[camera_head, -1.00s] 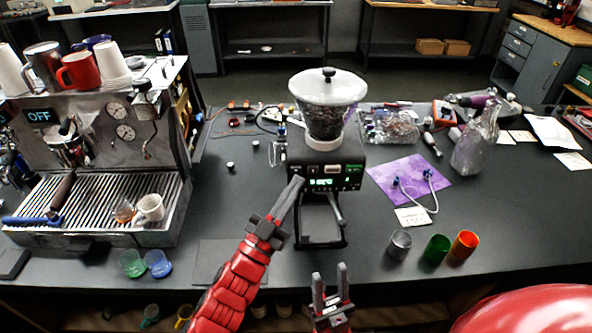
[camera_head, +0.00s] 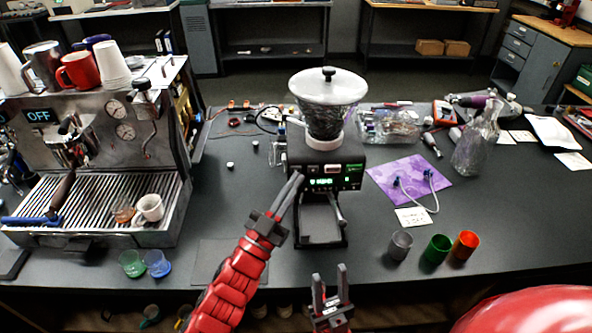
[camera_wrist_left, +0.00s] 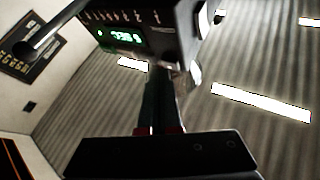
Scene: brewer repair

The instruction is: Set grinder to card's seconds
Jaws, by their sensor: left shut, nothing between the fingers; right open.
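The grinder (camera_head: 296,160) stands on the dark counter with a clear hopper (camera_head: 328,112) under a white lid. Its front panel has a lit green display (camera_head: 322,183), too blurred to read surely; the display also shows in the left wrist view (camera_wrist_left: 124,36). My left gripper (camera_head: 297,178) is shut and empty, its tips at or just before the left part of the panel; contact cannot be told. My right gripper (camera_head: 329,277) is open and empty below the grinder, near the counter's front edge. A white card (camera_head: 412,217) with small, unreadable writing lies right of the grinder.
An espresso machine (camera_head: 90,150) reading OFF stands at the left. A purple mat (camera_head: 402,178), a glass carafe (camera_head: 474,145) and grey, green (camera_head: 437,249) and orange cups are at the right. Green and blue cups (camera_head: 157,263) stand at the front left.

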